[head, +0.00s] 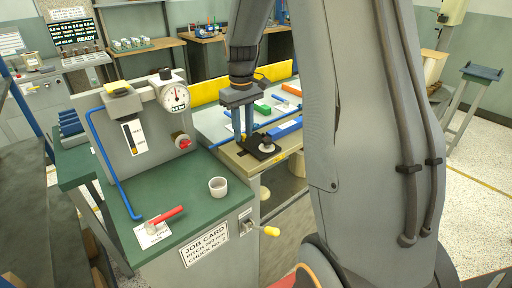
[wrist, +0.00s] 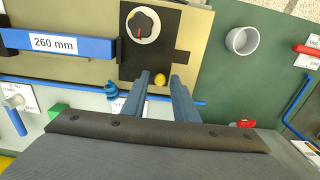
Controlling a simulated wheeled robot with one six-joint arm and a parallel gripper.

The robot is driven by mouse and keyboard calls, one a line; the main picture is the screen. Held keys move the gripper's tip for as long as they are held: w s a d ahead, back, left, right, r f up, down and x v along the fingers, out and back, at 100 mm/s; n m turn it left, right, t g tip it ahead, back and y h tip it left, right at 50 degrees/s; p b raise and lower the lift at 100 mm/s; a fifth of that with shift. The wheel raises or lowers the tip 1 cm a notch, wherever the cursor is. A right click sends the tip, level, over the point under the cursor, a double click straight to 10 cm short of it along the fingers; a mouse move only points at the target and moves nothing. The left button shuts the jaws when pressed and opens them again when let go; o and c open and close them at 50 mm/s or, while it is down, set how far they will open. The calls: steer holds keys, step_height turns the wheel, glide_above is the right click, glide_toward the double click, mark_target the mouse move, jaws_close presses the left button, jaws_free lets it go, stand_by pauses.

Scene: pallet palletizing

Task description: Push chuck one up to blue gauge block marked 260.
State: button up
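A black plate with a round white-rimmed dial (wrist: 143,25) lies on the beige surface; I take it for chuck one (wrist: 130,70). It also shows in the head view (head: 265,155). The blue gauge block (wrist: 95,47), labelled 260 mm, lies left of the plate in the wrist view. Its end is very close to the plate's edge; I cannot tell if they touch. My gripper (wrist: 160,78) has its two fingers apart over the plate's near part, with a small yellow knob (wrist: 160,80) between the tips. In the head view my gripper (head: 243,140) points down beside the plate.
A white cup (head: 218,186) and a red-handled lever (head: 165,220) are on the green bench top. A dial gauge (head: 176,97) stands on the grey panel behind. Green and orange blocks lie on the pale table beyond, before a yellow barrier (head: 205,92).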

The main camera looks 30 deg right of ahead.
steer(key=shift+c, duration=0.3)
jaws_close()
steer(key=shift+w+d, duration=0.2)
steer(key=shift+d, duration=0.6)
stand_by(0.5)
steer(key=shift+o, duration=1.3)
jaws_free()
steer(key=shift+r+p, duration=0.2)
steer(key=shift+p, duration=0.15)
steer(key=shift+s+r+p, duration=0.1)
steer(key=shift+r+p, duration=1.7)
steer(key=shift+r, duration=0.5)
